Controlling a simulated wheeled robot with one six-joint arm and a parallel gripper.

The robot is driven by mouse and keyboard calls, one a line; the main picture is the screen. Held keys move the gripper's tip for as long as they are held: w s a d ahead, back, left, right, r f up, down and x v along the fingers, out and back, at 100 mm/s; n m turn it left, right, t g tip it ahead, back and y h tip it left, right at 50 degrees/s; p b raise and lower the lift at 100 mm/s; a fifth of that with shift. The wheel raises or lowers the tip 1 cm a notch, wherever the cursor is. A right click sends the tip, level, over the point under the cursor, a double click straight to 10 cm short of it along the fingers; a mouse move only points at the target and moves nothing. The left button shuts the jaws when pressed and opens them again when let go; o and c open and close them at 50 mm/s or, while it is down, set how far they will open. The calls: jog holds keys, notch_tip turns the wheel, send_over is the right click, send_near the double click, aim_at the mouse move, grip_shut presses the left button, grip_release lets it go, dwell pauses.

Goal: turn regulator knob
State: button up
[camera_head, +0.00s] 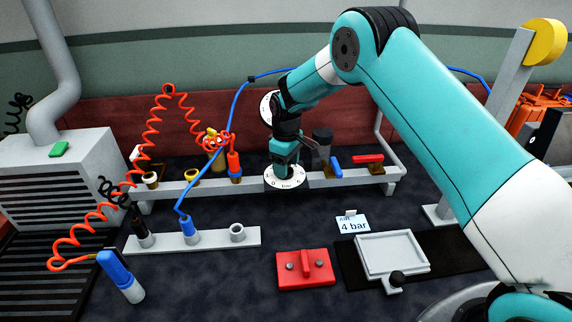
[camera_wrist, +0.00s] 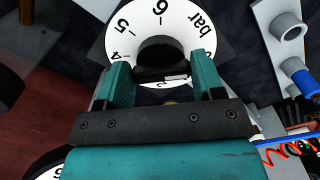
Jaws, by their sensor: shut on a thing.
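A black regulator knob (camera_wrist: 158,48) sits in the middle of a white dial (camera_wrist: 112,45) marked with numbers and "bar". My gripper (camera_wrist: 162,72) is shut on the knob, one teal finger on each side. A short white mark shows on the knob's near edge, right of centre. The numbers 4, 5 and 6 show on the dial; some others are partly hidden by the fingers. In the head view my gripper (camera_head: 285,158) points down over the dial (camera_head: 286,180), and the knob is hidden there. A card reading "4 bar" (camera_head: 353,225) stands on the table.
A white gauge (camera_head: 266,108) stands behind my wrist. The grey rail (camera_head: 210,183) carries coloured fittings and a red-handled valve (camera_head: 368,159). Blue and orange hoses (camera_head: 152,125) run to the left. A red block (camera_head: 305,270) and grey tray (camera_head: 392,252) lie in front.

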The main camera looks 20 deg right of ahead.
jog(key=shift+w+n, duration=0.1)
jog(key=shift+n, duration=1.1)
jog(key=o, duration=0.9)
notch_tip(320, 180, up, 18)
jog(key=shift+f+b, duration=0.25)
jog(key=shift+b, duration=0.55)
